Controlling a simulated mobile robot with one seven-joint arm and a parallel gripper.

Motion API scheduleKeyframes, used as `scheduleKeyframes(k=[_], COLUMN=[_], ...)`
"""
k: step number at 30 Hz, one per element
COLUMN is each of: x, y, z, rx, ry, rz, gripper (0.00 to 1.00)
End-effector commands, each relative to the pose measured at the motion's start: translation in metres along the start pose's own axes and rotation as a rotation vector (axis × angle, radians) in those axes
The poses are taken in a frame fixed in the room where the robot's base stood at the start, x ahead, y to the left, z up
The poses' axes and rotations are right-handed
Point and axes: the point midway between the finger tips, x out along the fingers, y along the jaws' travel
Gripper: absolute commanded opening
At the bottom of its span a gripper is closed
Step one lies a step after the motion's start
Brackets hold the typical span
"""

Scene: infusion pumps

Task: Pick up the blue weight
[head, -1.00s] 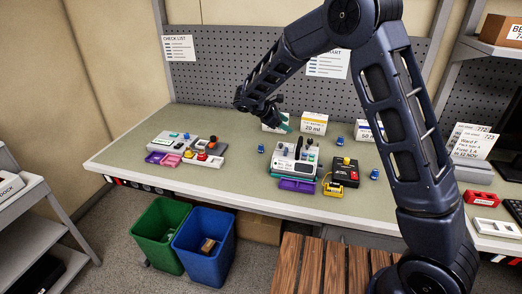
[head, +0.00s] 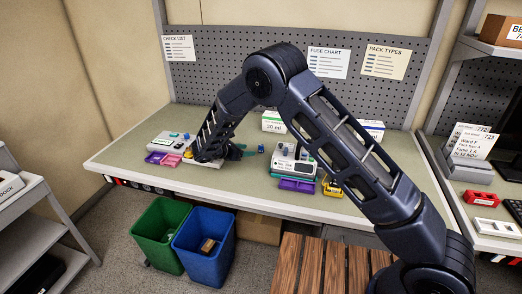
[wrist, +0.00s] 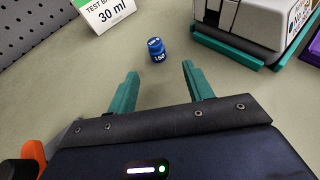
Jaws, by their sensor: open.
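The blue weight (wrist: 157,50) stands upright on the bench in the wrist view, with white lettering on its side. It is a little beyond my fingertips, roughly in line with the gap between them. My gripper (wrist: 160,80) is open with its two teal fingers apart and nothing between them. In the head view a small blue weight (head: 261,148) stands on the bench just right of my gripper (head: 242,151), which is low over the bench and partly hidden by my arm.
A white pump (wrist: 255,20) on a teal base stands right of the weight, with a purple tray (head: 296,185) in front of it. A 30 ml box (wrist: 105,10) is at the back left. Green (head: 158,233) and blue (head: 204,240) bins stand below the bench.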

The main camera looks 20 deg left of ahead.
Motion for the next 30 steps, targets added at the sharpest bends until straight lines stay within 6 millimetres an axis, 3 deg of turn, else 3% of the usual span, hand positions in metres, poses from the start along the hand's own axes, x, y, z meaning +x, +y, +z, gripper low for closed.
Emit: scheduleKeyframes(k=[3, 11, 21, 28, 30], x=[0.017, 0.034, 0.076, 0.078, 0.078], y=[0.000, 0.001, 0.005, 0.005, 0.005], z=[0.000, 0.001, 0.001, 0.001, 0.001], rx=[0.000, 0.001, 0.001, 0.001, 0.001], ry=[0.000, 0.001, 0.001, 0.001, 0.001], rz=[-0.001, -0.001, -0.002, 0.000, 0.000], gripper=[0.51, 0.51, 0.51, 0.51, 0.41])
